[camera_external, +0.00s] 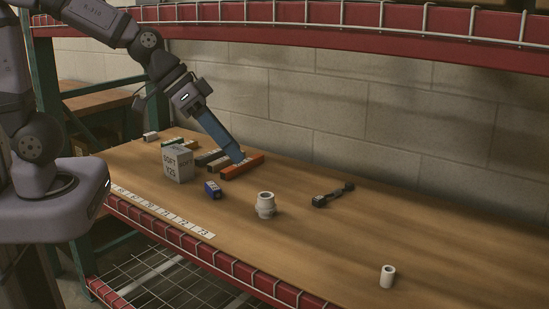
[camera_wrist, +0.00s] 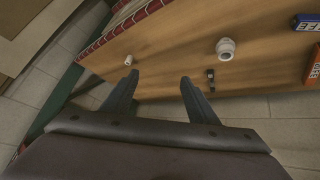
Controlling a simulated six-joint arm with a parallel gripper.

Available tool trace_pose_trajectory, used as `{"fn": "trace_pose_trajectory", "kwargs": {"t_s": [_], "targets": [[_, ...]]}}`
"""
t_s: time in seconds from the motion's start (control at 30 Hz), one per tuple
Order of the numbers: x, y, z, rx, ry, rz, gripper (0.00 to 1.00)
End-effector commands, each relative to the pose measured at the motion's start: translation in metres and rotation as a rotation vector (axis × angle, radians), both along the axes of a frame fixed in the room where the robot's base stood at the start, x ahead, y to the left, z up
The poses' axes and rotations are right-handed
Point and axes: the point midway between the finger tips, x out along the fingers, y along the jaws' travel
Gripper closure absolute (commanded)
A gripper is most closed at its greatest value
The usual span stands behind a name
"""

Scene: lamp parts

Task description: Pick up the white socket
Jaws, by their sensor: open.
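Two white parts stand on the wooden table, and I cannot tell for sure which one is the socket. A small white hollow cylinder (camera_external: 388,276) stands upright near the front right; it also shows in the wrist view (camera_wrist: 128,60), beyond the left finger's tip. A larger stepped white piece (camera_external: 266,206) stands near the middle, and in the wrist view (camera_wrist: 226,49) it is right of the fingers. My gripper (camera_wrist: 159,79) is open with nothing between its fingers. In the external view my gripper (camera_external: 237,158) is over the back left, apart from both white parts.
A dark jointed part (camera_external: 333,195) lies toward the back. A grey box (camera_external: 178,163), a blue box (camera_external: 213,190) and an orange box (camera_external: 242,167) are at the left. A numbered strip (camera_external: 165,213) lies along the front edge. The table's right side is mostly clear.

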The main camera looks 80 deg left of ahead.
Motion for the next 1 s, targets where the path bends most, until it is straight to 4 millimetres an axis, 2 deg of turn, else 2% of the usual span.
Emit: {"fn": "trace_pose_trajectory", "kwargs": {"t_s": [0.03, 0.1, 0.2, 0.4, 0.63, 1.0], "targets": [[0.017, 0.015, -0.014, 0.013, -0.080, 0.041, 0.46], [0.037, 0.035, -0.008, 0.039, -0.179, 0.095, 0.46], [0.053, 0.063, 0.002, 0.083, -0.282, 0.166, 0.46], [0.066, 0.112, 0.012, 0.169, -0.412, 0.295, 0.46], [0.064, 0.162, 0.017, 0.264, -0.499, 0.435, 0.46], [0.064, 0.160, -0.004, 0.263, -0.491, 0.425, 0.46]]}}
